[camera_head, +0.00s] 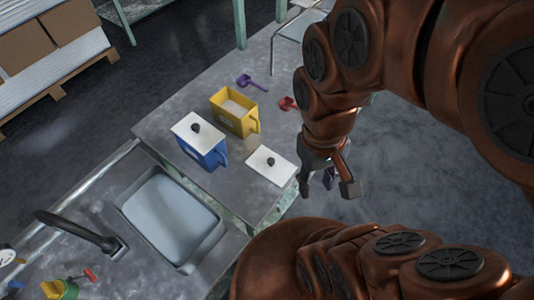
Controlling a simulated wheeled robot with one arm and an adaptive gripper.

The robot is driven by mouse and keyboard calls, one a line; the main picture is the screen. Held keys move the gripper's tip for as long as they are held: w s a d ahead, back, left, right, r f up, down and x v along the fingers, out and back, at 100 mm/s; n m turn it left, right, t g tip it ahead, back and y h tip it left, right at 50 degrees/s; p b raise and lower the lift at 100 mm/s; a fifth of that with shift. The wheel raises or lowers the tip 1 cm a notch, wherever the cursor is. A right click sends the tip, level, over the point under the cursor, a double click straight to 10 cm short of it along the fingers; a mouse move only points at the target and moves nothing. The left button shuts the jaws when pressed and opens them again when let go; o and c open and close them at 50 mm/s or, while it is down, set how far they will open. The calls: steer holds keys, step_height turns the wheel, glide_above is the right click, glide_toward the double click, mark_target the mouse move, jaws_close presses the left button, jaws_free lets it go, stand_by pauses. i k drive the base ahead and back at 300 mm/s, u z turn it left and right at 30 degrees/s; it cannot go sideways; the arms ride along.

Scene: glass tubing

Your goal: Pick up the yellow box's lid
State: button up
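The yellow box (235,113) stands on the grey table with its top uncovered and pale contents showing. A white lid with a black knob (271,165) lies flat on the table in front of it, near the table's edge. My gripper (325,184) is right of this lid, with its fingers spread and nothing seen between them. It appears apart from the lid, around the table's right edge; its exact height I cannot tell.
A blue box (203,148) with a similar white lid on it stands left of the loose lid. A purple scoop (252,83) and a red scoop (288,103) lie farther back. A sink (170,217) with a black faucet (82,232) is at the lower left.

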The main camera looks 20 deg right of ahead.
mark_target(269, 165)
steer(key=u, duration=2.55)
steer(key=k, duration=1.15)
steer(key=z, duration=0.2)
